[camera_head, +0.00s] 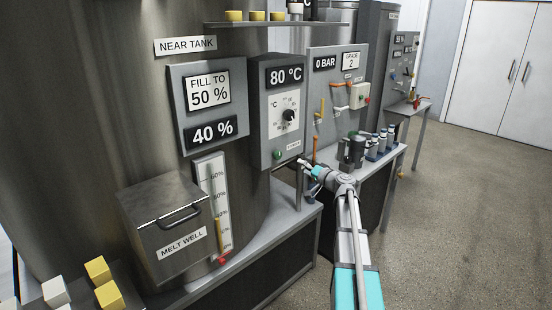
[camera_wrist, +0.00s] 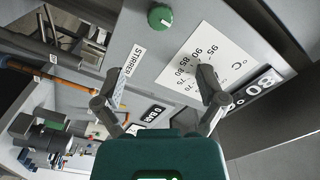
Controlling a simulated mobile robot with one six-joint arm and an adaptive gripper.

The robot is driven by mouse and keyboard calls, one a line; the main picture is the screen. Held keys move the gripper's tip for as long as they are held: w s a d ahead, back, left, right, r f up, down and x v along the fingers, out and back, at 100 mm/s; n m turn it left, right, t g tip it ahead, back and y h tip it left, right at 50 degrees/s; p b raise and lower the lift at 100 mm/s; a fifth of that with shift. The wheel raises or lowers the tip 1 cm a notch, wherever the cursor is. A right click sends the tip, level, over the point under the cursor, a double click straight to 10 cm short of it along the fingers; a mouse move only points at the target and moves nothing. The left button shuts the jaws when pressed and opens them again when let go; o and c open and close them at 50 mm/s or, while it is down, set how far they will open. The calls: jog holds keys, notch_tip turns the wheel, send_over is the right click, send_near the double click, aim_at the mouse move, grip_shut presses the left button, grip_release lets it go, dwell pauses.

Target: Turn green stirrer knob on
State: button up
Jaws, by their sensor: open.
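The green stirrer knob (camera_head: 277,154) is a small round knob low on the grey control box (camera_head: 262,110) beneath the 80 °C display. In the wrist view the green knob (camera_wrist: 160,16) sits at the top, beyond my fingertips, with a white mark on it. The STIRRER label (camera_wrist: 133,62) is beside it. My gripper (camera_head: 301,163) is just right of and slightly below the knob in the head view. In the wrist view my gripper (camera_wrist: 160,80) has its two fingers wide apart, with nothing between them. It does not appear to touch the knob.
A temperature dial (camera_head: 289,115) sits above the knob. The melt well box (camera_head: 165,228) is at lower left. The floor (camera_head: 460,210) at right is clear.

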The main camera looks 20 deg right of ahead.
aim_at(279, 156)
jog(key=shift+w+a, duration=0.1)
jog(key=shift+w, duration=0.05)
jog(key=x, duration=1.3)
jog(key=shift+w, duration=0.25)
